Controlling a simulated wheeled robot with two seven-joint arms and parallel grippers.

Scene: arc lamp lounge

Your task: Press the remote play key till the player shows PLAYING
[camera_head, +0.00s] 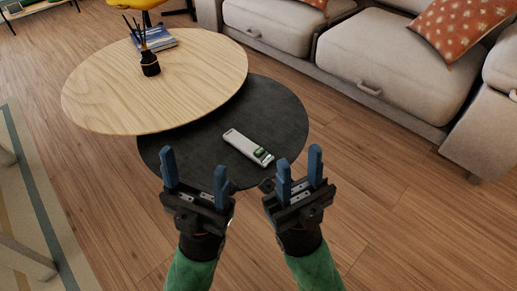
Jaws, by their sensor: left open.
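A slim pale-grey remote (243,145) lies flat on the low black round table (285,115). It has a small green patch and dark details at its near right end; I cannot read any text or tell its keys apart. No separate player is clearly in view. My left gripper (195,162) is open and empty, in front of the table's near edge and left of the remote. My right gripper (299,162) also has its fingers apart with nothing between them, nearer to me than the remote and to its right.
A higher light-wood round table (110,95) overlaps the black one; a dark reed diffuser (150,65) and blue books (160,40) stand on it. A beige sofa (375,60) with orange cushions is behind at the right. Wooden floor (400,200) is clear at right.

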